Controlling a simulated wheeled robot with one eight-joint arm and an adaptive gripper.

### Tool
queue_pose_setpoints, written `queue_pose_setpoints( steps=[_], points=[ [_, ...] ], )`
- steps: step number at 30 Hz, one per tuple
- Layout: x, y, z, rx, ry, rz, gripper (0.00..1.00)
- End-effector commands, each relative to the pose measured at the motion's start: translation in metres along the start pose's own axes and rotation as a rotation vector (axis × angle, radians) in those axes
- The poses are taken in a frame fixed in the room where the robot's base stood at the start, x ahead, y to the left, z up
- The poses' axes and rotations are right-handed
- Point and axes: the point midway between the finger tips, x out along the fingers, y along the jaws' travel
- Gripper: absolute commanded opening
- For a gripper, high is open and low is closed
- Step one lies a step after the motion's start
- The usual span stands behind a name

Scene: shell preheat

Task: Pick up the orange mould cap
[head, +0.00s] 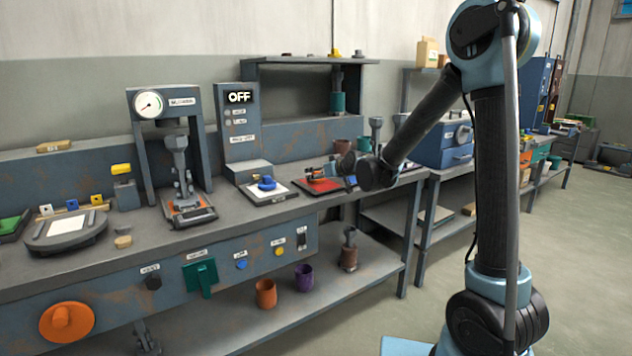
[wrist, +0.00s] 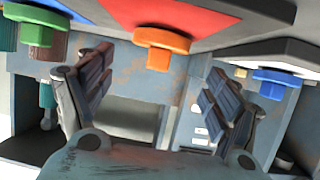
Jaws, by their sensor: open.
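The orange mould cap (head: 316,174) sits on a red plate (head: 312,188) on the bench in the head view. In the wrist view, which looks upside down, the orange cap (wrist: 163,40) is on the red plate (wrist: 185,14) near the top middle. My gripper (wrist: 157,76) is open and empty, its two dark padded fingers spread to the left and right. The cap appears beyond the fingertips, sideways between them. In the head view my gripper (head: 334,172) is low beside the cap's right side, partly hiding it.
A blue cap (head: 266,184) on a white plate lies left of the red plate; it also shows in the wrist view (wrist: 283,77). A green cap (wrist: 35,36) is on the wrist view's left. A press (head: 183,170) and a control box (head: 240,130) reading OFF stand on the bench.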

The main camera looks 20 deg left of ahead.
Motion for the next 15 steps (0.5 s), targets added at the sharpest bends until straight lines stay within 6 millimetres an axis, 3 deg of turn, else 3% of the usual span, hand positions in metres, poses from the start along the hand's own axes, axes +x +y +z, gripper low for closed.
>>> queue_pose_setpoints(
  steps=[7, 15],
  points=[
    [0.011, 0.001, 0.001, 0.0, 0.0, 0.0, 0.83],
    [0.042, 0.005, 0.002, 0.0, 0.0, 0.0, 0.83]
  ],
)
